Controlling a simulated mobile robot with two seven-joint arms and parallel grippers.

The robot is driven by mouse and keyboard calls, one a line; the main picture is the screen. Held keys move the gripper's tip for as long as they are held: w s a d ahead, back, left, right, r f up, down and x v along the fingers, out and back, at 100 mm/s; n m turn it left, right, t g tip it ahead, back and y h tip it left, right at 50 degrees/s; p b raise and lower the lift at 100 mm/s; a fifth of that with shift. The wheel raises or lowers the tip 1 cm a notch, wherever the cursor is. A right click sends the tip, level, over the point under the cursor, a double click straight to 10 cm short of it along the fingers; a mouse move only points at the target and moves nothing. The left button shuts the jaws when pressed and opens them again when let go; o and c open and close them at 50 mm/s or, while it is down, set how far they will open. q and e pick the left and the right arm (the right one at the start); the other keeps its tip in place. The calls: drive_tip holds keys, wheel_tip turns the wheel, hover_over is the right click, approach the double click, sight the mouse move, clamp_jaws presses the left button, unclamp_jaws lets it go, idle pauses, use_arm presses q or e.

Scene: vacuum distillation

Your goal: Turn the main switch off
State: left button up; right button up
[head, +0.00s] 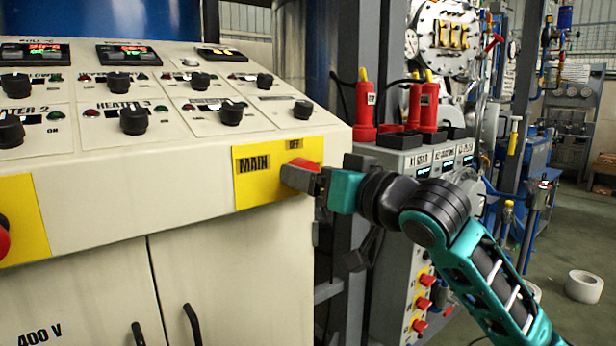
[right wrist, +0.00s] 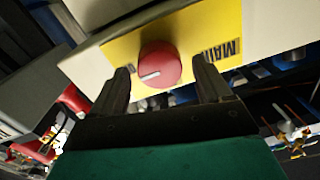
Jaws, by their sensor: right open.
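The main switch (right wrist: 160,65) is a round red knob with a pale pointer line, on a yellow plate marked MAIN (head: 250,163) at the right end of the cream control panel. In the head view only a red part of the knob (head: 305,163) shows behind my gripper. My right gripper (head: 292,176) is at the knob. In the right wrist view its two fingers (right wrist: 162,82) are apart, one on each side of the knob, with gaps visible. Contact is not visible. The knob's pointer line points toward the left finger in that view. My left gripper is not in view.
The cream control panel (head: 180,185) carries several black knobs and displays. A red button on a yellow plate (head: 28,215) is at the far left. A grey cabinet with red cylinders (head: 428,105) stands right of the panel, close behind my right arm.

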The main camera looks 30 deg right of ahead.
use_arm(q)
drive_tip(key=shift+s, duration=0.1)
use_arm(e)
drive_tip(key=shift+s, duration=0.1)
drive_tip(key=shift+c, duration=0.2)
drive_tip(key=c, duration=1)
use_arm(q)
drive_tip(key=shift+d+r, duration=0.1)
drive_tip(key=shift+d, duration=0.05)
